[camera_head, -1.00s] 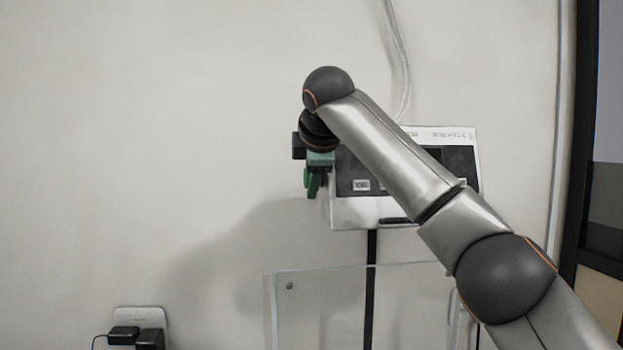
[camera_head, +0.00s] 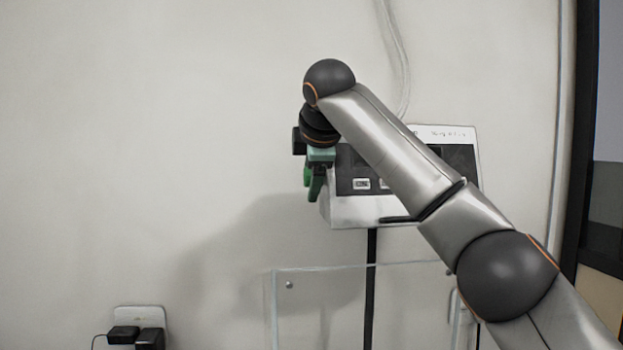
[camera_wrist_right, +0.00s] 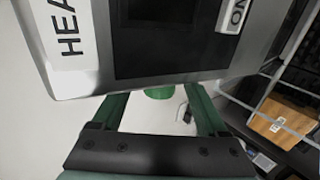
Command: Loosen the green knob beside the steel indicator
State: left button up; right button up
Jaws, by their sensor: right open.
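The steel indicator (camera_head: 350,212) hangs on the wall, partly hidden by my right arm. Its dark front panel and lettering fill the top of the right wrist view (camera_wrist_right: 75,82). The green knob (camera_wrist_right: 158,93) shows at the panel's lower edge in that view, partly hidden by the housing. My right gripper (camera_head: 314,182) is at the indicator's left side. Its green fingers are open, one on each side of the knob in the wrist view; I cannot tell whether they touch it. In the head view the knob cannot be told apart from the green fingers. My left gripper is out of view.
A clear panel (camera_head: 325,300) stands below the indicator, and a dark post (camera_head: 371,255) runs down from it. A wall socket with black plugs (camera_head: 137,335) is at lower left. A cardboard box (camera_wrist_right: 285,120) shows at right in the wrist view. The wall at left is bare.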

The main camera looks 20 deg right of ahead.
jog(key=b+v, duration=0.1)
jog(key=v, duration=1)
jog(key=shift+s+r, duration=0.2)
jog(key=shift+s, duration=0.15)
jog(key=shift+a, duration=0.1)
